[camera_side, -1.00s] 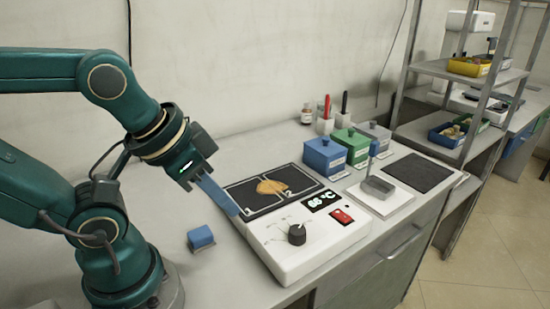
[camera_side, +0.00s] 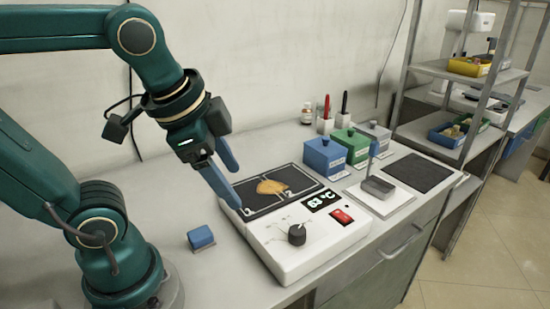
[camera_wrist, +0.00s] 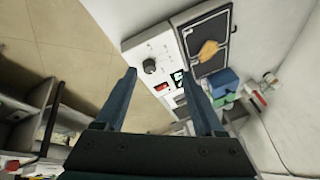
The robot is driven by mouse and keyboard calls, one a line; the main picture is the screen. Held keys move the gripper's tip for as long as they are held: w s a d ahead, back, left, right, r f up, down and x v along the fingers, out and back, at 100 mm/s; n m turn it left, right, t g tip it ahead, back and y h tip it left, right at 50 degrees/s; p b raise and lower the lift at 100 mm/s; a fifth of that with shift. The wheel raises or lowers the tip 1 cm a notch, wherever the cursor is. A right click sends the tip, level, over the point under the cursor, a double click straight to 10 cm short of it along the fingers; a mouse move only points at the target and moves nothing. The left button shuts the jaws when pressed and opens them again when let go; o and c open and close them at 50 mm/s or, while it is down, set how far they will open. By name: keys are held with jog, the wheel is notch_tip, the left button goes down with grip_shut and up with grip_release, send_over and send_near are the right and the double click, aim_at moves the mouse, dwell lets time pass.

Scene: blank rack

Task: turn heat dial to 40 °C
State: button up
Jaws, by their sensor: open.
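The heat dial (camera_side: 297,235) is a dark round knob with a pale pointer on the front of the white hot plate unit (camera_side: 285,265). It also shows in the wrist view (camera_wrist: 150,66), beyond the left finger. The display (camera_side: 321,201) seems to read 63 °C. A red switch (camera_side: 342,216) sits right of the dial. My gripper (camera_side: 238,188) is open and empty, with its blue fingers above the plate's left side, apart from the dial. In the wrist view my gripper (camera_wrist: 162,88) has its two fingers wide apart.
An orange-brown piece (camera_side: 272,186) lies on the dark plate top. A blue block (camera_side: 201,237) sits left of the unit. Blue, green and grey lidded boxes (camera_side: 325,156) stand behind. A grey block on a white base (camera_side: 378,187) stands right.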

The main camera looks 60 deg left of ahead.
jog(key=w+m+g+y, duration=0.1)
jog(key=w+m+g, duration=0.1)
jog(key=w+m, duration=0.25)
jog(key=m+g+y, duration=0.2)
jog(key=m, duration=0.5)
send_over(298, 230)
jog(key=shift+n, duration=0.25)
notch_tip(298, 230, down, 4)
jog(key=shift+s+d+f, duration=0.1)
jog(key=shift+d, duration=0.05)
jog(key=shift+m+g, duration=0.4)
jog(key=shift+m, duration=0.2)
jog(key=f, duration=0.1)
jog(key=d+f, duration=0.2)
jog(key=shift+w+f, duration=0.2)
jog(key=shift+f, duration=0.05)
jog(key=shift+s+f+y, duration=0.1)
jog(key=shift+f+y, duration=0.2)
jog(key=shift+f, duration=0.05)
jog(key=shift+x, duration=2.35)
grip_shut()
